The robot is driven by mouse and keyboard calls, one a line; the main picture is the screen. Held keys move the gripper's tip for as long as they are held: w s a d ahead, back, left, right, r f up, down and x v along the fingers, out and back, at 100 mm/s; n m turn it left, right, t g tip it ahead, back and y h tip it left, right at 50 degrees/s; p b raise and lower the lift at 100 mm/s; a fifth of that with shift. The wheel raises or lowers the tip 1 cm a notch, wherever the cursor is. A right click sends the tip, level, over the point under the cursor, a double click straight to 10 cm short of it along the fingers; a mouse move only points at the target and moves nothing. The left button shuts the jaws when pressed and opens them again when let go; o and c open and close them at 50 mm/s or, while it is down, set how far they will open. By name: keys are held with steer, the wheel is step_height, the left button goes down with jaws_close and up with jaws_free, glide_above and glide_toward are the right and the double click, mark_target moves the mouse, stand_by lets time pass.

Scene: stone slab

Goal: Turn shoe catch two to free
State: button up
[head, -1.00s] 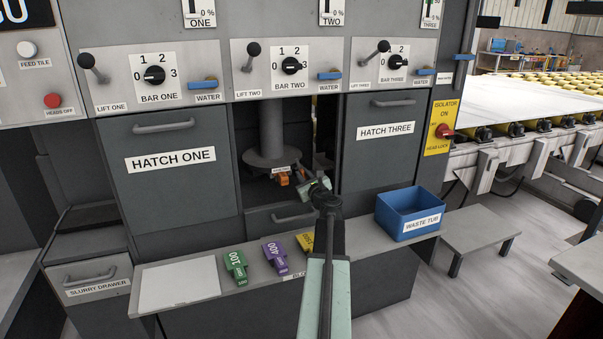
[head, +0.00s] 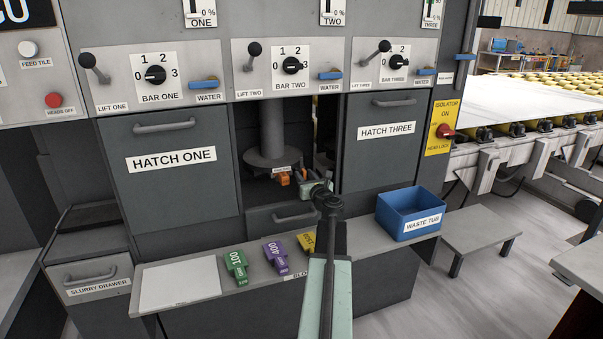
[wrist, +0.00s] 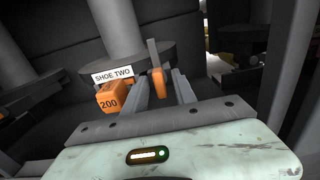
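Shoe two is an orange block marked 200 (wrist: 112,98) under a "SHOE TWO" label (wrist: 113,74), below the round plate in the open middle bay. It also shows small in the head view (head: 284,180). To its right in the wrist view is a small orange catch (wrist: 158,84) with a grey upright bar behind it. My gripper (wrist: 163,88) has its two grey fingers apart, with the orange catch appearing between their tips. I cannot tell whether they touch it. In the head view my gripper (head: 306,186) reaches into the bay and partly hides the catch.
Hatch one (head: 173,160) and hatch three (head: 386,140) are closed on either side of the bay. Below, the ledge (head: 215,292) holds green, purple and yellow blocks and a blue waste tub (head: 405,213). A drawer handle (head: 295,217) is just under the bay.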

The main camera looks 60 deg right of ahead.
steer(key=v, duration=1.3)
steer(key=shift+a, duration=0.1)
